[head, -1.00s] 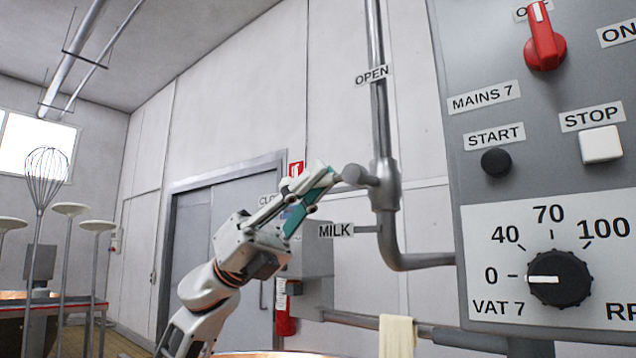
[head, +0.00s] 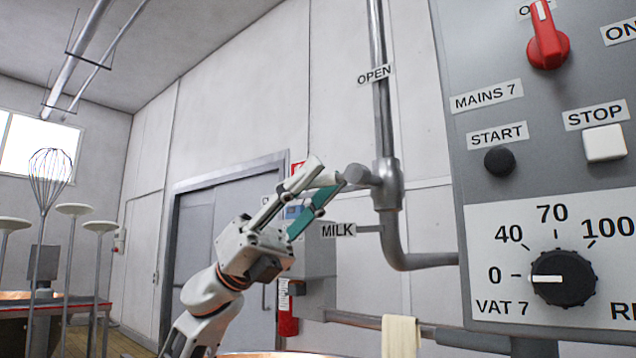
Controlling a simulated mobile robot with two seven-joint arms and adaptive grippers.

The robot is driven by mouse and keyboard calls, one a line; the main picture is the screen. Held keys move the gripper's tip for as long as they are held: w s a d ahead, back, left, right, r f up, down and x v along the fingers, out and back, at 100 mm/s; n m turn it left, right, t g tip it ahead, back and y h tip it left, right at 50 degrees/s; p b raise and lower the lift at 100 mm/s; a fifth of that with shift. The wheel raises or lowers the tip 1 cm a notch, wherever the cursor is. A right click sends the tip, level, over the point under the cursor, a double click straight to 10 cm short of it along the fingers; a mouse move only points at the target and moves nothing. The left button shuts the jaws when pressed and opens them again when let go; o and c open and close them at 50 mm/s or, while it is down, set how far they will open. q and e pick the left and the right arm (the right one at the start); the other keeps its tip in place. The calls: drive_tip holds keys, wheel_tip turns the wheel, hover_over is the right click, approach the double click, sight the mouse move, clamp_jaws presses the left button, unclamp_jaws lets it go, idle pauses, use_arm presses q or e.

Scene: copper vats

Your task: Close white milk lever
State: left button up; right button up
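The milk valve (head: 387,187) sits on a grey vertical pipe. Its round stub (head: 357,175) points left. A MILK label (head: 338,230) is below it and an OPEN label (head: 375,74) is above it on the pipe. My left gripper (head: 329,172) is just left of the stub, its teal-faced lower finger with its tip close to the stub; contact is unclear. A pale bar (head: 303,177) lies along the upper finger; I cannot tell whether it is the white lever or part of the finger. Another label behind the gripper is mostly hidden. My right gripper is out of view.
A grey control panel (head: 480,190) with knobs and buttons fills the right. A pale cloth (head: 400,337) hangs on a lower pipe. A grey door (head: 208,230) and a red extinguisher (head: 288,326) are behind the arm. A whisk (head: 48,185) stands far left.

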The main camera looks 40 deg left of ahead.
use_arm(q)
drive_tip(key=v, duration=1.1)
drive_tip(key=shift+a+f, duration=0.3)
drive_tip(key=shift+a, duration=0.05)
